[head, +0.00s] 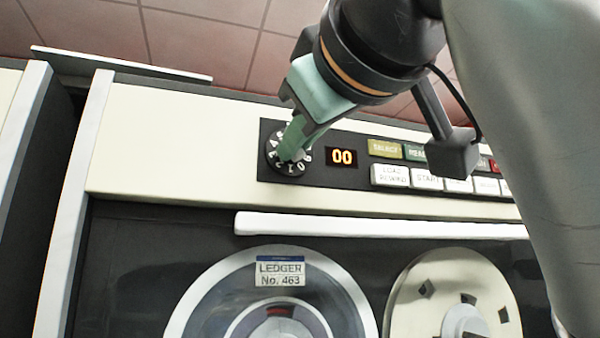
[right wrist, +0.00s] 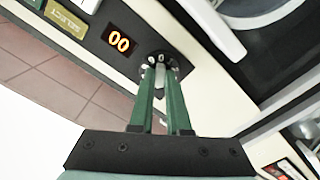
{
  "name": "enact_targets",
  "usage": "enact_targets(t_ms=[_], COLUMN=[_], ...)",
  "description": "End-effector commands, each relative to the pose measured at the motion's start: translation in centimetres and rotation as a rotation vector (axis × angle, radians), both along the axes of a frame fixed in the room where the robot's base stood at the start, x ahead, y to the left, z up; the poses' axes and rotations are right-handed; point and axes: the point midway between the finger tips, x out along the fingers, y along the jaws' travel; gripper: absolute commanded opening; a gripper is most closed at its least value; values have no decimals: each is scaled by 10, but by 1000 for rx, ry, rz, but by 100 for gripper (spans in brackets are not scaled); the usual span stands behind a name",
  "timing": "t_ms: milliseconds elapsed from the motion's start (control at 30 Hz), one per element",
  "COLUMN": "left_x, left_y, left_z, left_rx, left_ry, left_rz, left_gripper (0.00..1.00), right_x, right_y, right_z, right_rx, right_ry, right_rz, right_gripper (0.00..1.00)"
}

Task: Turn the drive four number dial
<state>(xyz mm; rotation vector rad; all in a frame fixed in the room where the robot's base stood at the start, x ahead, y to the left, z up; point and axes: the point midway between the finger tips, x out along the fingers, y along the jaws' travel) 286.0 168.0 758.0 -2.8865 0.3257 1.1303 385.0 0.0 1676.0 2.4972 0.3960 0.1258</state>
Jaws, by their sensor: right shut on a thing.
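The number dial (head: 276,162) is a round black knob with white digits on the dark control panel of a tape drive. My right gripper (head: 292,152) reaches down to it from the upper right, and its green fingers cover part of the dial face. In the right wrist view the two fingers (right wrist: 160,72) are shut on the grey middle grip of the dial (right wrist: 152,58). An orange display (head: 342,157) right of the dial reads 00, and it also shows in the right wrist view (right wrist: 119,40). My left gripper is not in view.
Right of the display are a yellow SELECT button (head: 385,149) and a row of white buttons, including LOAD REWIND (head: 390,176). Below, a white bar (head: 380,226) runs above a reel labelled LEDGER No. 463 (head: 280,271) and a second reel (head: 425,275). My right arm covers the panel's right side.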

Motion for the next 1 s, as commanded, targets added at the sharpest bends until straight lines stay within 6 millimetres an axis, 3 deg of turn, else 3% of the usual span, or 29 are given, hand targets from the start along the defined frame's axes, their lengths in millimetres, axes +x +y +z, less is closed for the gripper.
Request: enact_targets(t_ms=[467, 500, 733, 1000], left_x=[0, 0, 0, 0], left_y=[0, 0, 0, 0], left_z=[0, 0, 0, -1], left_rx=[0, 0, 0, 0], left_ry=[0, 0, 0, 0], left_rz=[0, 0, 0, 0], left_gripper=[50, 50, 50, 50], right_x=[0, 0, 0, -1], right_y=[1, 0, 0, 0], right_z=[-2, -1, -1, 0], right_rx=[-13, -13, -11, -10], right_ry=[0, 0, -2, -3], right_rz=[0, 0, 0, 0], right_gripper=[0, 19, 45, 45])
